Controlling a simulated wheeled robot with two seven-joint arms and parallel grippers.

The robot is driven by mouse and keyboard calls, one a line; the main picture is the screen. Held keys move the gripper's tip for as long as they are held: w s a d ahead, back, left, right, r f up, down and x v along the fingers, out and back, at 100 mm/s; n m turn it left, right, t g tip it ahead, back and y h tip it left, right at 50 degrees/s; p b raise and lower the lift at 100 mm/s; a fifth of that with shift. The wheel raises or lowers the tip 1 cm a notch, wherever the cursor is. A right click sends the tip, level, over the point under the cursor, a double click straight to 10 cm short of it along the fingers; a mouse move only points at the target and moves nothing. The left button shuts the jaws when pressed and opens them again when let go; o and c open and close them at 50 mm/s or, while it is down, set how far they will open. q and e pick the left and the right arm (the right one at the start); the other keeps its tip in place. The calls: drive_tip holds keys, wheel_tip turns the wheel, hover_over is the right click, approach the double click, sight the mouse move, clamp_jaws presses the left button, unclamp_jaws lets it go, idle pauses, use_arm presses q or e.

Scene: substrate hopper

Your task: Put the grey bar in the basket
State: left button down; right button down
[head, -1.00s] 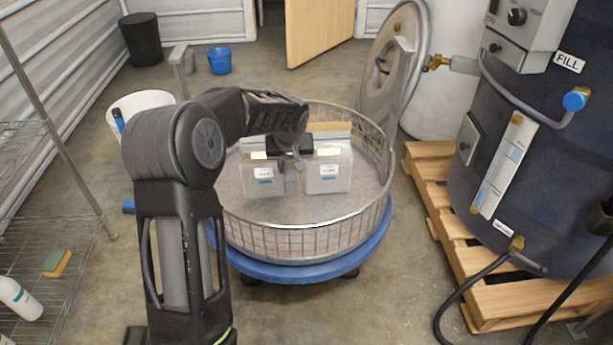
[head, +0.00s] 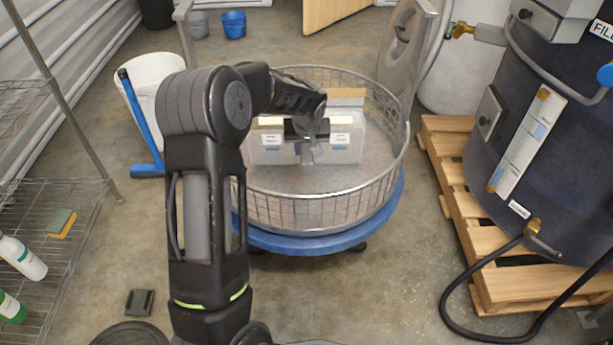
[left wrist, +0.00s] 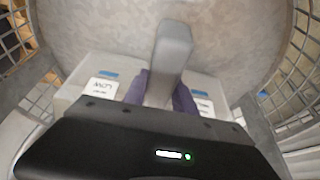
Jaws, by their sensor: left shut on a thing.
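My left gripper (head: 307,134) reaches over the round wire basket (head: 312,213), in front of two pale grey boxes that stand inside it. It is shut on the grey bar (head: 307,154), which points down within the rim. In the left wrist view the bar (left wrist: 171,52) sticks out from between the purple fingers (left wrist: 160,92), over the basket's grey floor (left wrist: 105,35). Whether the bar touches the floor I cannot tell. My right gripper is not in view.
The labelled boxes (head: 270,153) and (head: 346,150) stand close beside the bar. The basket sits on a blue round dolly (head: 310,240). A dark tank (head: 535,130) on a wooden pallet (head: 510,280) is at right, a wire shelf (head: 75,215) at left.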

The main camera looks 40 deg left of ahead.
use_arm(q)
hover_over(306, 182)
wheel_tip(306, 182, down, 4)
drive_tip(key=shift+f+b, duration=0.1)
drive_tip(key=shift+b, duration=0.3)
wheel_tip(306, 182, down, 5)
drive_tip(key=shift+f+b, duration=0.15)
drive_tip(key=shift+b, duration=1.05)
drive_tip(key=shift+f, duration=0.3)
drive_tip(key=shift+f, duration=0.2)
drive_tip(key=c, duration=1)
unclamp_jaws()
drive_tip(key=shift+r, duration=0.15)
